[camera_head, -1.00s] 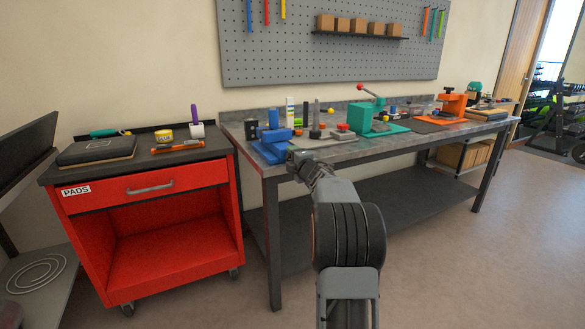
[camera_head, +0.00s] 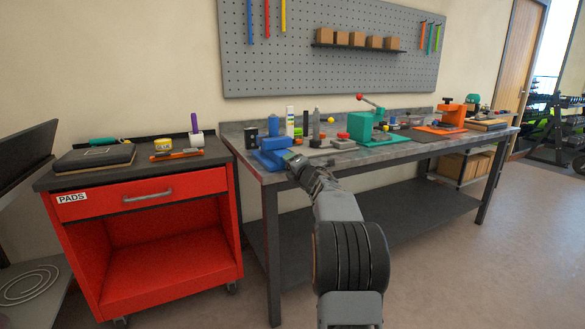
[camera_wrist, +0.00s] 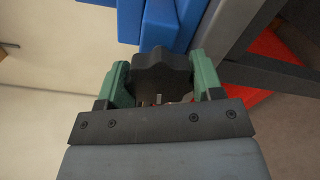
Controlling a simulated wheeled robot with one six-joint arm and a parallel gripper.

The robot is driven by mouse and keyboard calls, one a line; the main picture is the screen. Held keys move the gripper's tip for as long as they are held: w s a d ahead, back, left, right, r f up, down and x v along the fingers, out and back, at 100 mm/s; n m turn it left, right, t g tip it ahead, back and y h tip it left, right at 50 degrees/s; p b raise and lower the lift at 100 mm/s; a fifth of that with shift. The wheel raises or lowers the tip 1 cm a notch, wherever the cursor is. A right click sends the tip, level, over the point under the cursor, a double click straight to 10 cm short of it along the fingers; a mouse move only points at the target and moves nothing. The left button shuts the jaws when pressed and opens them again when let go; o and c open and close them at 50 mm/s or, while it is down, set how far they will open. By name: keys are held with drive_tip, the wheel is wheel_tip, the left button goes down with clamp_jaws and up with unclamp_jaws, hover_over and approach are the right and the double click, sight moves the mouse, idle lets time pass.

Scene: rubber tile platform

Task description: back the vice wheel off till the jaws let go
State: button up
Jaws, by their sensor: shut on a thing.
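The blue vice (camera_head: 272,152) stands at the left front corner of the workbench. Its blue body also shows at the top of the wrist view (camera_wrist: 155,22). The vice wheel (camera_wrist: 162,72) is a dark, lobed knob in front of the blue body. My gripper (camera_wrist: 160,78) has green fingers, one on each side of the wheel, and is shut on it. In the head view my gripper (camera_head: 294,160) reaches the front of the vice, and the wheel is hidden there. I cannot tell what the vice jaws hold.
The grey workbench (camera_head: 350,158) carries a green press (camera_head: 362,126) and an orange clamp (camera_head: 449,116) further right. A red cart (camera_head: 150,190) with a black pad (camera_head: 95,158) on top stands to the left. The floor in front is clear.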

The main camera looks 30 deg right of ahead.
drive_tip(key=o, duration=0.9)
drive_tip(key=shift+o, duration=0.2)
drive_tip(key=s+a+p, duration=0.1)
drive_tip(key=s+a, duration=0.1)
drive_tip(key=s, duration=1.1)
drive_tip(key=shift+s, duration=0.35)
